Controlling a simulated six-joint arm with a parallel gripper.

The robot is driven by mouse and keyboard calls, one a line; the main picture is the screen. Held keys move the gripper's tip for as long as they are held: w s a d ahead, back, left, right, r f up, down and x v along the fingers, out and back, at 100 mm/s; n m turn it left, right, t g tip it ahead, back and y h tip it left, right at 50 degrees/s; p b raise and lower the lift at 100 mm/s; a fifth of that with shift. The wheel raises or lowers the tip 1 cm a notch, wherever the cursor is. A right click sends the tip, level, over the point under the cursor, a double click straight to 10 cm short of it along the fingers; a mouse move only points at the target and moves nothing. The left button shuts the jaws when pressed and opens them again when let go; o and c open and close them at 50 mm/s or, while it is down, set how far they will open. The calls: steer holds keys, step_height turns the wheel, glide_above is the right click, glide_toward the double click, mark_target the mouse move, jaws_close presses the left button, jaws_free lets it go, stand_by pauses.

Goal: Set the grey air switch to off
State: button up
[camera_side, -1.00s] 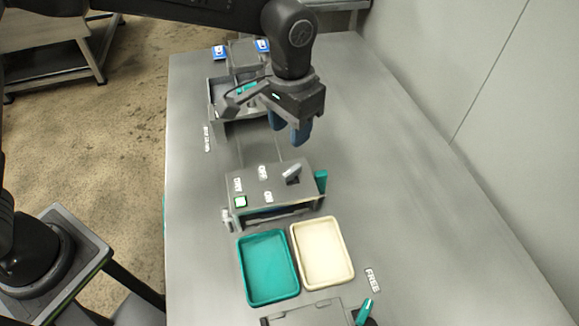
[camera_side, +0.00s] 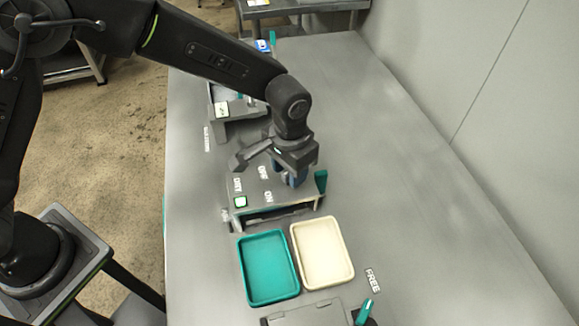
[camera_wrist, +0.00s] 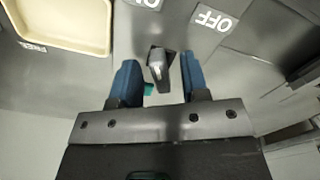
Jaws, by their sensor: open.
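The grey air switch (camera_wrist: 157,66) is a small lever on top of a grey box (camera_side: 246,205). In the wrist view it stands between the two blue fingers of my gripper (camera_wrist: 160,78), with a gap on each side. My gripper (camera_side: 291,180) is open and low over the right part of the box top, and it hides the lever in the side view. The OFF label (camera_wrist: 212,19) lies at upper right of the lever in the wrist view, and the ON label (camera_side: 269,197) is on the box's near part. I cannot tell which label the lever points to.
A green-lit button (camera_side: 240,202) is on the box's left corner, and a green handle (camera_side: 320,181) is at its right. A teal tray (camera_side: 246,290) and a cream tray (camera_side: 346,278) lie in front. The table's right side is clear.

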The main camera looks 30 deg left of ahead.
jaws_close()
steer(key=shift+m, duration=0.4)
steer(key=m, duration=0.4)
steer(key=shift+w+a+m, duration=0.1)
steer(key=shift+m, duration=0.2)
steer(key=m, duration=0.5)
steer(key=shift+w+m, duration=0.1)
steer(key=shift+m, duration=0.2)
stand_by(0.4)
jaws_free()
